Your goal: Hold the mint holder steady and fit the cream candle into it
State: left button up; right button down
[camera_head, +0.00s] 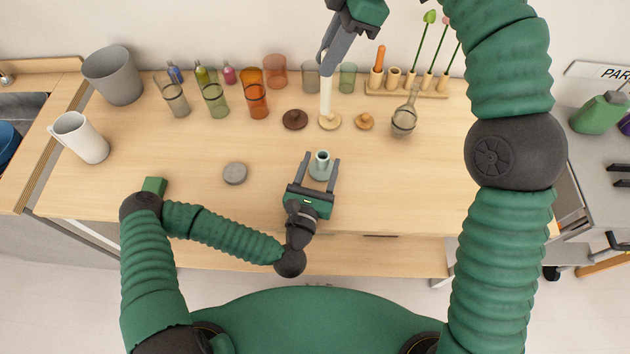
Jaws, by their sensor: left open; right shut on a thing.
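The mint holder (322,172) stands upright on the table, a small pale green candlestick with a round base and a short socket. My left gripper (322,160) is open, its two fingers on either side of the holder; I cannot tell whether they touch it. The cream candle (326,100) is upright further back. My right gripper (327,72) comes down from the top and is shut on the candle's upper part. The candle's lower end is over a pale wooden disc-like base (330,122); I cannot tell whether it touches it.
A dark brown lid (294,119), a small wooden knob (364,121) and a glass strainer-like piece (404,120) flank the candle. Several coloured glasses and a wooden rack (406,88) line the back. A grey disc (235,173) lies left of the holder. The table's right front is clear.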

aim_at(323, 154)
pick_arm(q)
jog(key=x, duration=0.4)
jog(key=shift+w, duration=0.25)
pick_arm(e)
jog(key=shift+a, duration=0.15)
pick_arm(q)
jog(key=shift+w+d, duration=0.15)
jog(key=shift+w, duration=0.15)
grip_shut()
pick_arm(e)
jog(key=shift+f, duration=0.1)
notch_tip(323, 154, down, 14)
jog(key=shift+f, duration=0.2)
